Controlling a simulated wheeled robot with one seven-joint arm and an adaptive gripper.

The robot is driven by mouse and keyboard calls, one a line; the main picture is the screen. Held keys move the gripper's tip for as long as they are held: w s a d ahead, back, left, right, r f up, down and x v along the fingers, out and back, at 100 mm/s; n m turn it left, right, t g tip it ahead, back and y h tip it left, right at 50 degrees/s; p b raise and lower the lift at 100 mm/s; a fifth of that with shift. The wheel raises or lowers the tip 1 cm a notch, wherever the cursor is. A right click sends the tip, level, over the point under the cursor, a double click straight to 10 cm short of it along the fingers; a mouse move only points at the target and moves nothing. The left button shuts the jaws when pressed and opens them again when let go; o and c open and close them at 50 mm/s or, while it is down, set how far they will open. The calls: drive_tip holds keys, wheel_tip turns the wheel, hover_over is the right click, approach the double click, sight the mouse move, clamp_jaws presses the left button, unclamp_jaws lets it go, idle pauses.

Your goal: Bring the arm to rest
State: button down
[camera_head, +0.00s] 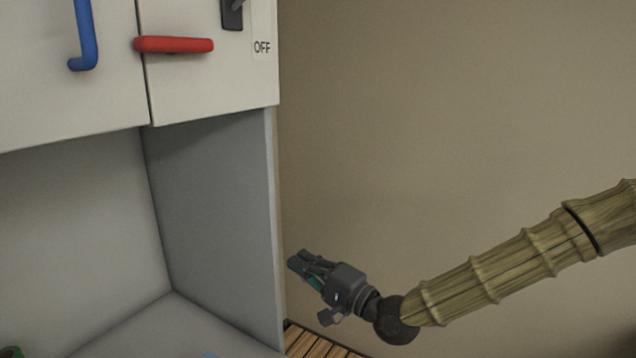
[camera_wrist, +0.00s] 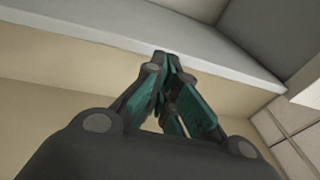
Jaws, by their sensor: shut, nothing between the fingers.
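My gripper (camera_head: 297,262) is at the end of my arm, which reaches in from the right edge in the head view. It hangs in the air in front of the beige wall, just right of the white cabinet's side panel. In the wrist view its dark fingers with teal inner sides (camera_wrist: 168,60) come together at the tips. It is shut and holds nothing. A pale ledge edge shows beyond the fingertips in the wrist view.
The white cabinet (camera_head: 274,200) fills the left, with an open bay below. Wooden slats (camera_head: 315,345) lie below my gripper. The wall area upper right is clear.

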drive_tip(key=s+d+f+n+g+h, duration=0.15)
drive_tip(key=s+f, duration=0.35)
drive_tip(key=f, duration=0.7)
drive_tip(key=s+d+f+g+h, duration=0.25)
drive_tip(key=s+f, duration=0.25)
drive_tip(key=f, duration=0.7)
drive_tip(key=s+d+f+n+g+h, duration=0.1)
drive_tip(key=s+d+f+g+h, duration=0.3)
drive_tip(key=f, duration=0.7)
drive_tip(key=s+d+f+n+g+h, duration=0.1)
drive_tip(key=s+d+f+h, duration=0.1)
drive_tip(key=s+d+f, duration=0.3)
drive_tip(key=s+d+f+n+g+h, duration=0.1)
drive_tip(key=s+d+f, duration=0.4)
drive_tip(key=s, duration=0.7)
drive_tip(key=s+d+f+n+g+h, duration=0.2)
drive_tip(key=s+d+f+h, duration=0.2)
drive_tip(key=s+d, duration=0.3)
drive_tip(key=shift+s+d+f, duration=0.35)
drive_tip(key=shift+s+f, duration=0.3)
drive_tip(key=shift+s, duration=0.3)
drive_tip(key=shift+n, duration=0.25)
